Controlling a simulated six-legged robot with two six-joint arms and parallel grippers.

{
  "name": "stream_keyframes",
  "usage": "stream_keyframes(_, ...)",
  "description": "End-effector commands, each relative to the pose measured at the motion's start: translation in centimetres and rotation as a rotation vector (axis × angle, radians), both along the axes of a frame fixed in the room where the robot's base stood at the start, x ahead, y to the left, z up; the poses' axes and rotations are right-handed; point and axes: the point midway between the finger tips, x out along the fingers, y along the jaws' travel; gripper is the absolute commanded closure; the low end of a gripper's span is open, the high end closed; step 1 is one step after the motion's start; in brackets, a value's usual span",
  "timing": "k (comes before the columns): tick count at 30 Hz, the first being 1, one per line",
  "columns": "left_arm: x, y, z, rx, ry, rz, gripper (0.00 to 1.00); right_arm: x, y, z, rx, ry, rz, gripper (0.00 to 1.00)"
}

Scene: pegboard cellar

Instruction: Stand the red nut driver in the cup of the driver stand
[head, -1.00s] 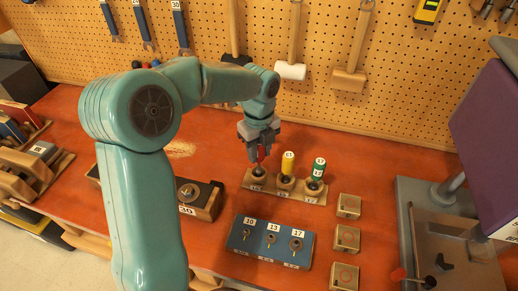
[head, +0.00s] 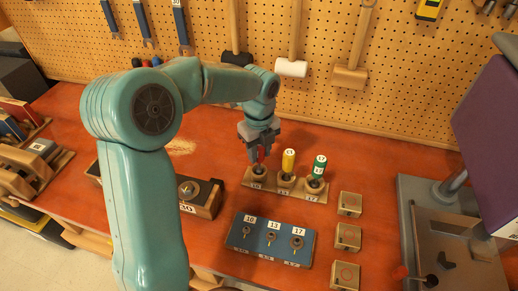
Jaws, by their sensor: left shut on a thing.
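The red nut driver (head: 261,157) is upright in my left gripper (head: 259,150), which is shut on its handle. It is at the leftmost cup of the driver stand (head: 272,191), the one labelled 10. The gripper covers most of the handle, and I cannot tell how deep the lower end sits in the cup. The yellow driver (head: 288,161) stands in the middle cup, and the green driver (head: 319,167) stands in the right cup. My right gripper is not in view.
A blue board (head: 270,241) with several small round parts lies in front of the stand. Wooden blocks (head: 349,204) line its right side. A wooden block with a dial (head: 203,200) is to the left. A grey machine (head: 450,240) stands at the right.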

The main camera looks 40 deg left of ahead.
Motion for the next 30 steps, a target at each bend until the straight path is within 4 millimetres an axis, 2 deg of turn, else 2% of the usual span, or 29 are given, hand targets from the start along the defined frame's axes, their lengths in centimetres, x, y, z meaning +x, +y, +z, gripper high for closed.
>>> stream_keyframes(6, -0.02, 0.01, -1.0, 0.0, 0.001, 0.0, 1.0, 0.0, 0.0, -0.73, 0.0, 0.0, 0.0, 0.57)
stream_keyframes(15, -0.01, 0.01, -1.03, 0.0, 0.0, 0.0, 1.0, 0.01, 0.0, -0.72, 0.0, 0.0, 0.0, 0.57)
stream_keyframes(16, -0.01, 0.01, -1.03, 0.0, 0.0, 0.0, 0.56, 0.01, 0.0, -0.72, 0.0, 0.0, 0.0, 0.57)
stream_keyframes(18, -0.01, 0.01, -1.03, 0.0, 0.0, 0.0, 0.36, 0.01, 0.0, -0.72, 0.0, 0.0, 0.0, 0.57)
stream_keyframes(30, -0.01, 0.0, -0.43, 0.0, 0.0, 0.0, 0.36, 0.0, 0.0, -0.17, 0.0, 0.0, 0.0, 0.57)
